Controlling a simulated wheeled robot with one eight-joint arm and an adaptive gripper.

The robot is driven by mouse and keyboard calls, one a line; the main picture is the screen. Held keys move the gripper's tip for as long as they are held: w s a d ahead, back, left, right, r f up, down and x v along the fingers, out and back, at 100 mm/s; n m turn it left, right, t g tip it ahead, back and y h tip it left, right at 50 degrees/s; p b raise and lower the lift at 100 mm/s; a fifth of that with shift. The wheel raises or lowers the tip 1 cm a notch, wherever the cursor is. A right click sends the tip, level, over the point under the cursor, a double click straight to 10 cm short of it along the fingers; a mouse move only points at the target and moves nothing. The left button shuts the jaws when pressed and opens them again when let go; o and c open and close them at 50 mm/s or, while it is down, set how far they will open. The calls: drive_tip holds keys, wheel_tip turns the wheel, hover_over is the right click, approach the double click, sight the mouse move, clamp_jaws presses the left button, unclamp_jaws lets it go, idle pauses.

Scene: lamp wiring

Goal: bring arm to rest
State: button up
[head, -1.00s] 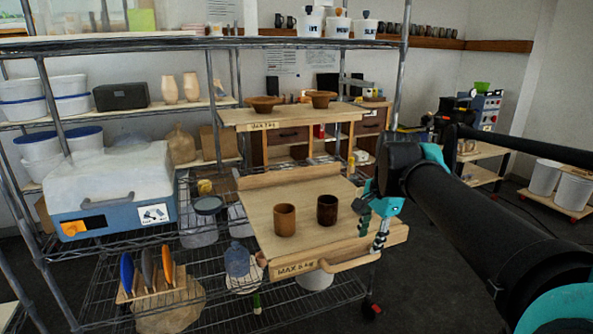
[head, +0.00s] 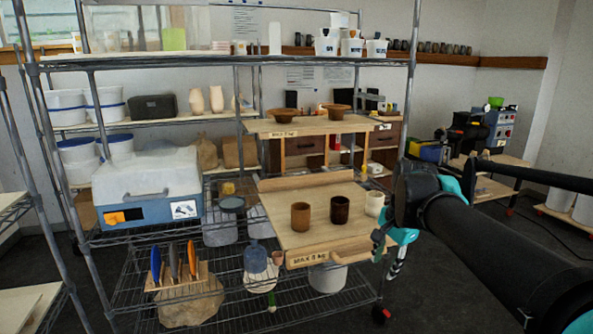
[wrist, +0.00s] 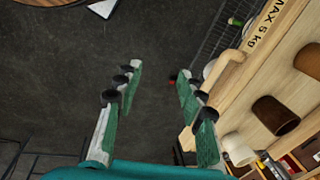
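My gripper (head: 390,252) hangs beside the right front corner of the wooden cart's lower board (head: 300,243) in the head view. In the wrist view my gripper (wrist: 158,76) has its two green-padded fingers spread, with only dark floor between them. It holds nothing. My black arm reaches in from the right of the head view.
On the board stand a brown cup (head: 300,217), a dark brown cup (head: 340,210) and a cream cup (head: 374,204). A wire rack (head: 230,296) with a blue and white machine (head: 148,190) fills the left. Dark floor (wrist: 60,75) is clear below my gripper.

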drive_tip(key=s+a+f+n+t, duration=0.1)
drive_tip(key=s+a+f+n, duration=0.1)
drive_tip(key=f+n, duration=1)
wheel_tip(320, 180, down, 4)
drive_tip(key=shift+a+n+t+h, duration=0.3)
drive_tip(key=shift+a+n+t, duration=0.1)
drive_tip(key=shift+a, duration=0.1)
idle(6.1)
